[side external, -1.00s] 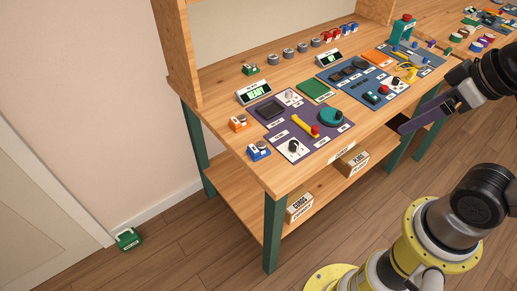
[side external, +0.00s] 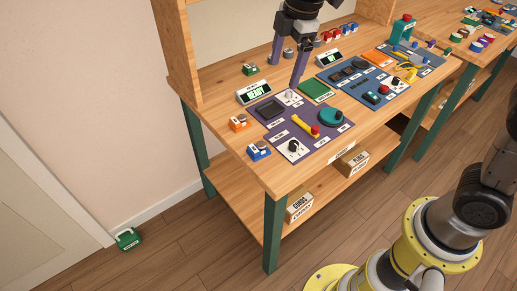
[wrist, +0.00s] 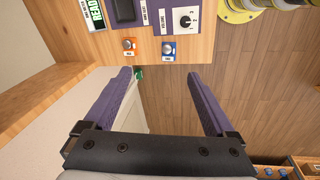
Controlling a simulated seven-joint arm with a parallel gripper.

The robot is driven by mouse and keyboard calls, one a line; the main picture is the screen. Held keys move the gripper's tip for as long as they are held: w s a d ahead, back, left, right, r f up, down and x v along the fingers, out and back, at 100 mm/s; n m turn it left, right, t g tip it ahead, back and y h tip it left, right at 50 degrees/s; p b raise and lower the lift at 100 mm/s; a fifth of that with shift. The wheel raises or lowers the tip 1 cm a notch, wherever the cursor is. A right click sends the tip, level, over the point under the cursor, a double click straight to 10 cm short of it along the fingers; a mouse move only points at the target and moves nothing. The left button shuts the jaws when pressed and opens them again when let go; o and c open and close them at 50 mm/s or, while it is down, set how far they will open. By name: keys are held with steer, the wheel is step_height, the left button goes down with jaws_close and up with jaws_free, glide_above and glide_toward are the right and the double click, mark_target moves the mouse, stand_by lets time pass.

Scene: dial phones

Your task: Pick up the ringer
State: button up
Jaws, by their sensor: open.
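No label that I can read says ringer, so I cannot tell which part it is. Small candidates at the near-left of the workbench are an orange unit (side external: 238,123) and a blue unit (side external: 258,151), each with a grey round top. The orange unit (wrist: 129,44) and blue unit (wrist: 168,49) also show in the wrist view, beyond my fingertips. A similar green unit (side external: 249,69) stands farther back. My gripper (side external: 285,74) is open and empty over the back of the bench, its purple fingers spread apart. In the wrist view my gripper (wrist: 159,73) touches none of these units.
A purple panel (side external: 276,134) carries a dial, a yellow handset and a teal disc. A READY display (side external: 254,93) stands behind it. A blue panel (side external: 355,76) lies to the right. A green case (side external: 128,239) sits on the floor. A wooden upright (side external: 183,55) bounds the bench's left.

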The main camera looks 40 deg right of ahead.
steer(key=w+a+f+n+g, duration=0.1)
steer(key=w+a+f+g, duration=0.2)
steer(key=f, duration=0.5)
steer(key=t, duration=0.1)
glide_above(259, 146)
step_height(259, 146, down, 9)
steer(key=shift+s+f, duration=0.1)
steer(key=shift+f, duration=0.1)
steer(key=shift+d+f, duration=0.1)
steer(key=shift+f, duration=3.1)
steer(key=shift+r, duration=0.1)
jaws_close()
